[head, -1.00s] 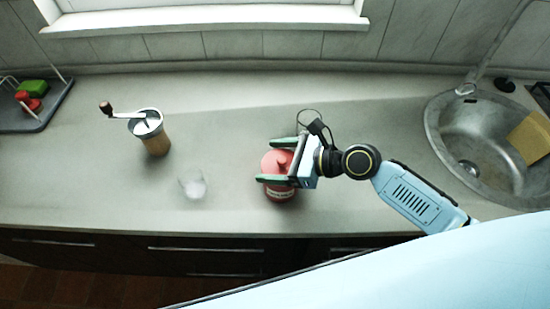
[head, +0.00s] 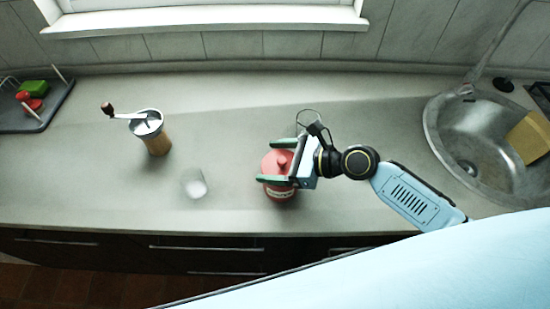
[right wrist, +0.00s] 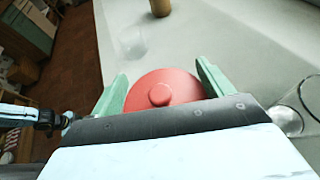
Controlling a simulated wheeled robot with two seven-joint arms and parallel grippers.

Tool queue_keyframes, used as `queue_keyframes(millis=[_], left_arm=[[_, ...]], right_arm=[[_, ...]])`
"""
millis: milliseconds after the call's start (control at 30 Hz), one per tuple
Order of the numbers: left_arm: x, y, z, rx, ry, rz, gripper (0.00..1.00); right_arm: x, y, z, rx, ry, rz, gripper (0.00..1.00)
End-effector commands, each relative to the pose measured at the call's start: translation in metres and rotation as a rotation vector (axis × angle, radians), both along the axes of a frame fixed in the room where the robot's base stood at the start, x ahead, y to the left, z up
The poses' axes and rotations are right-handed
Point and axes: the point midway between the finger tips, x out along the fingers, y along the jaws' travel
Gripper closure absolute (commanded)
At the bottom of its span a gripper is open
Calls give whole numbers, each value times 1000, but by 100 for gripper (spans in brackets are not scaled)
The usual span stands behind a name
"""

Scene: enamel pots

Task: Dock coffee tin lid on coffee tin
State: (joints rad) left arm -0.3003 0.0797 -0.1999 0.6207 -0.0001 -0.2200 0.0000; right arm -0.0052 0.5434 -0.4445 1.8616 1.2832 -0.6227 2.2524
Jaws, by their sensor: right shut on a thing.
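The red coffee tin (head: 281,194) stands upright near the front edge of the counter, with a pale label on its side. The red coffee tin lid (head: 275,164), round with a knob, is directly over the tin's top; I cannot tell whether a small gap remains between them. My right gripper (head: 276,165) is shut on the lid, with one green finger on each side. In the right wrist view the lid (right wrist: 163,92) lies between the two fingers and hides the tin. At that view's left edge, what looks like my left arm shows, its gripper (right wrist: 69,118) too small to read.
A clear glass (head: 194,184) stands left of the tin. A wooden coffee grinder (head: 154,134) with a crank is farther left. A dark tray (head: 45,113) holds red and green items at the far left. The sink (head: 470,150) is at the right.

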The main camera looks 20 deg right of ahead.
Motion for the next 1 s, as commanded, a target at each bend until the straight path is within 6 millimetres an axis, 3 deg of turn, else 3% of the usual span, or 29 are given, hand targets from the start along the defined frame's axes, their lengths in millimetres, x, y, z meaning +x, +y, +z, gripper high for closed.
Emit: queue_keyframes(millis=[1000], left_arm=[[0, 0, 7, 0, 0, 0, 24]], right_arm=[[0, 0, -1, 1, 0, 0, 54]])
